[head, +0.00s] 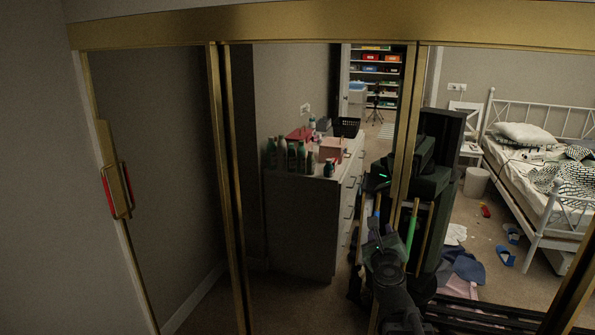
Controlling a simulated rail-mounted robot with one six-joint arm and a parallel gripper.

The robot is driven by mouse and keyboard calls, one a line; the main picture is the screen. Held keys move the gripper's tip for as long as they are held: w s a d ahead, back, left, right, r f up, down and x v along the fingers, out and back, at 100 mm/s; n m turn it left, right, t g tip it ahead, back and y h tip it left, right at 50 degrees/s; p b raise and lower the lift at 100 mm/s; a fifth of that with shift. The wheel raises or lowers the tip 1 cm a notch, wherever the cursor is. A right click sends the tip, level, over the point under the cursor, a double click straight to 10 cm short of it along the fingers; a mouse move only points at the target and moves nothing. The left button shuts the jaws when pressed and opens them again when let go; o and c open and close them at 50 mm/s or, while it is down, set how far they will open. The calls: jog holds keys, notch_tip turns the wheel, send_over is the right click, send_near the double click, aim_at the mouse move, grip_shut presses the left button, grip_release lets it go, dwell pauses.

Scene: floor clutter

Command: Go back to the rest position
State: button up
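My arm rises from the bottom of the head view, right of the middle. Its end, my gripper (383,243), is dark and small against a dark background. I cannot make out its fingers or whether it holds anything. A green stick-like thing (412,228) shows just right of it, and I cannot tell whether they touch. A tall dark shape stands behind and to the right of it.
Gold-framed panels (228,190) stand close in front. A dresser (300,215) with several bottles is left of my gripper. A white bed (535,165) is at the right. Clothes (462,265) and blue slippers (505,256) litter the floor near it.

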jog(key=s+a+f+n+g+y, duration=0.3)
jog(key=a+f+n+g+y, duration=0.25)
jog(key=a+n+y, duration=0.85)
jog(key=s+d+f+n+g+h+p, duration=0.1)
jog(key=s+f+n+g+h, duration=0.3)
jog(key=s+n+g, duration=0.2)
jog(key=s+d+f+n+g+h+p, duration=0.1)
jog(key=s+d+f+n+g+h, duration=0.1)
jog(key=s+f+n+g+h, duration=0.3)
jog(key=s+n+g, duration=0.1)
jog(key=s+n, duration=0.3)
jog(key=n, duration=0.3)
jog(key=shift+s+f+h, duration=0.3)
jog(key=shift+s, duration=0.05)
